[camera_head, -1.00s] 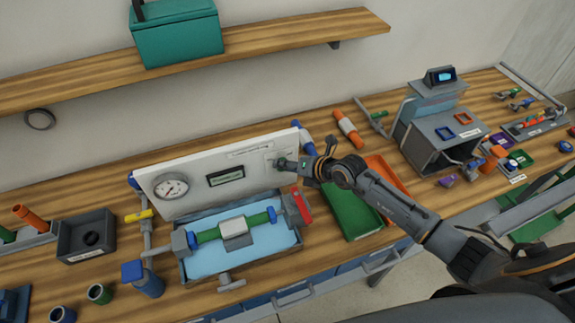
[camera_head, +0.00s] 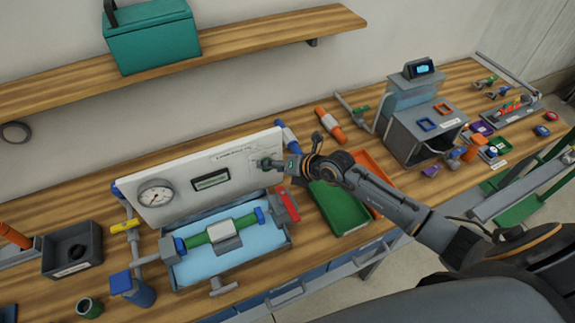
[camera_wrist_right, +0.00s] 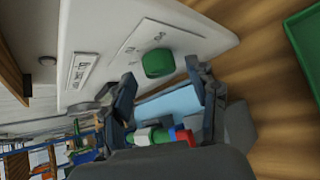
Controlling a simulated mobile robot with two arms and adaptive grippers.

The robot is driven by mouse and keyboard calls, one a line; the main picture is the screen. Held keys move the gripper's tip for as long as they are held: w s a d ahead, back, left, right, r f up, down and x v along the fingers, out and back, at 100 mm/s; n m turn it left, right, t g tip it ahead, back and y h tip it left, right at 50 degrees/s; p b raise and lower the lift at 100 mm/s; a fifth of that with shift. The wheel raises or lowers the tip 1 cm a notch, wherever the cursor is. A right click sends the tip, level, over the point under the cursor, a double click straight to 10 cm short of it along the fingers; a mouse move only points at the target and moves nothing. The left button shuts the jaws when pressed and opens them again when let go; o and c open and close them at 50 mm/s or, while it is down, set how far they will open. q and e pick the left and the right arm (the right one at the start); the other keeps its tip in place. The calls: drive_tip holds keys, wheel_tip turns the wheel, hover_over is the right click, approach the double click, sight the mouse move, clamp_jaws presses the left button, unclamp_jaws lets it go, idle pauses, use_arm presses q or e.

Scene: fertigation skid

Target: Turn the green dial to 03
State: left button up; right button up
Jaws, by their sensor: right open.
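The green dial (camera_wrist_right: 158,62) sits on the white panel (camera_wrist_right: 190,25) and shows in the right wrist view between my right gripper's fingers. My right gripper (camera_wrist_right: 165,88) is open, with one finger on each side of the dial; I cannot tell whether they touch it. In the head view my right gripper (camera_head: 268,163) is at the panel's right part and largely hides the dial. The dial's marks are too small to read. A display (camera_head: 211,179) and a round gauge (camera_head: 155,197) are on the same panel (camera_head: 140,187). My left gripper is not in view.
A blue basin with a green pipe (camera_head: 222,231) and a red handle (camera_head: 288,205) lies below the panel. A green tray (camera_head: 338,208) and an orange tray (camera_head: 372,165) stand right of it, under my right arm. A grey box (camera_head: 425,135) stands farther right.

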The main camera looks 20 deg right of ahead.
drive_tip(key=v, duration=1.1)
